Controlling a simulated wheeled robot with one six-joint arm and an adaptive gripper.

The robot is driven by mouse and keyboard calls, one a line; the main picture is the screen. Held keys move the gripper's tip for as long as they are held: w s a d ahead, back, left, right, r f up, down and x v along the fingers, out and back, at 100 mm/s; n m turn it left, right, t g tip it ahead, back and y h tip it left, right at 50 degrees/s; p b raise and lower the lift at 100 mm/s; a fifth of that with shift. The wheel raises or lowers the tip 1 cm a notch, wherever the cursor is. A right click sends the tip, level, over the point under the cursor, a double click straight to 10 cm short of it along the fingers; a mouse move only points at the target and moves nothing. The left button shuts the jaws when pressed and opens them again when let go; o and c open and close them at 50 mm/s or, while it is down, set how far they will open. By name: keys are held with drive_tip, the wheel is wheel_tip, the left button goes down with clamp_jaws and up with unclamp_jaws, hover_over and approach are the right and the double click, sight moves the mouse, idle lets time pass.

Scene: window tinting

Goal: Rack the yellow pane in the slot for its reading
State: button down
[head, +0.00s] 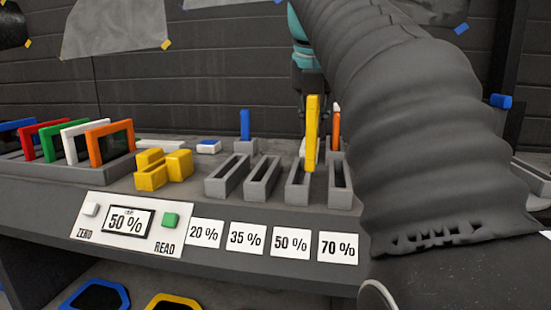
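The yellow pane (312,125) stands upright and edge-on in the head view. Its lower end is at the rear part of the third grey slot (298,192), the one behind the "50 %" label (290,242). I cannot tell whether it is seated or just above the slot. The meter display (128,221) reads 50 %. My gripper (311,90) is at the pane's upper part, dark and largely hidden behind it. Its fingers cannot be made out. The slots for 20 % (227,178), 35 % (262,183) and 70 % (340,188) look empty.
A yellow block device (162,168) sits beside the slots. A blue upright piece (245,125) and an orange one (336,132) stand behind. My arm hides the right side.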

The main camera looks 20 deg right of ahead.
drive_tip(key=w+f+b, duration=0.1)
drive_tip(key=w+f, duration=0.1)
drive_tip(key=w+d+f+b, duration=0.1)
drive_tip(key=w+f, duration=0.1)
drive_tip(key=f, duration=0.1)
drive_tip(key=w+f+b, duration=0.2)
drive_tip(key=f, duration=0.1)
drive_tip(key=shift+w+d+f, duration=0.2)
drive_tip(key=shift+w, duration=0.15)
drive_tip(key=shift+r, duration=0.15)
drive_tip(key=c, duration=1.1)
unclamp_jaws()
drive_tip(key=shift+c, duration=0.2)
drive_tip(key=shift+r, duration=0.1)
drive_tip(key=p+v, duration=0.4)
drive_tip(key=v, duration=0.8)
